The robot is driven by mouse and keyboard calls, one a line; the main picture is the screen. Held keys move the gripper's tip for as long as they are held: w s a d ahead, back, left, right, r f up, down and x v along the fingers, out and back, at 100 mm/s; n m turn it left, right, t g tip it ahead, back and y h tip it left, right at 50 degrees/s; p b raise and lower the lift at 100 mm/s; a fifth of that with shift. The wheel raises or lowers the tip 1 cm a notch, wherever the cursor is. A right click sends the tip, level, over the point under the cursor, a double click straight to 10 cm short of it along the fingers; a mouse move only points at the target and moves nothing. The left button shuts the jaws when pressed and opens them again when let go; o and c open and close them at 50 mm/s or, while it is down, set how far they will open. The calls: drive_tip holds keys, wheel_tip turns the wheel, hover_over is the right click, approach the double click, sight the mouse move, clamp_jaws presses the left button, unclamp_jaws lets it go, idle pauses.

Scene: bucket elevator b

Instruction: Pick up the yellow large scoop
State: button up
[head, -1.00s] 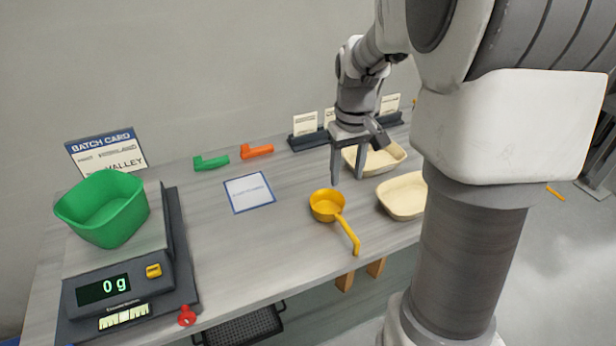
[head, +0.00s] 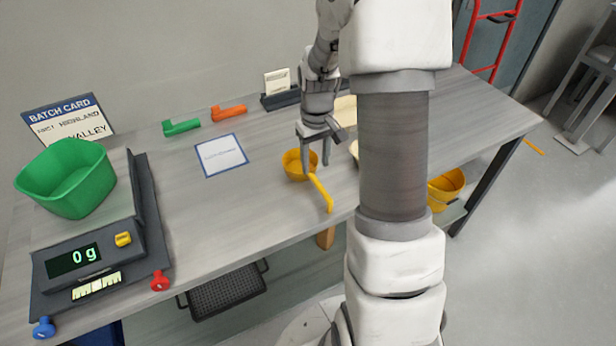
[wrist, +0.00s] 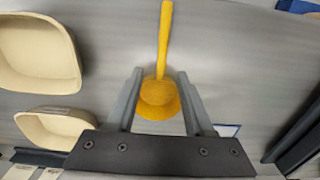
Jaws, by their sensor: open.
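The yellow large scoop (head: 321,193) lies on the grey bench, its bowl toward the back and its handle toward the front edge. My gripper (head: 314,167) is open and points down at the bowl. One finger hides part of the bowl in the head view. In the wrist view the scoop (wrist: 158,95) shows between the two open fingers of my gripper (wrist: 160,74), with the handle running out beyond the fingertips. The fingers stand on either side of it, apart from the handle. I cannot tell the exact height of the fingertips over the scoop.
Cream trays (wrist: 40,45) lie close beside the scoop. A green scoop (head: 181,127) and an orange scoop (head: 229,112) lie at the back. A blue-edged card (head: 222,155) lies left of the yellow scoop. A scale (head: 85,262) with a green tub (head: 68,180) stands at left.

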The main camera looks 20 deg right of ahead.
sight(314, 177)
drive_tip(key=shift+w+a+f+b, duration=0.1)
drive_tip(key=shift+f+b, duration=0.05)
drive_tip(key=shift+f, duration=1.65)
drive_tip(key=shift+a+f+b, duration=0.1)
drive_tip(key=shift+f+b, duration=0.05)
drive_tip(key=shift+f, duration=1.65)
drive_tip(key=shift+d, duration=0.1)
clamp_jaws()
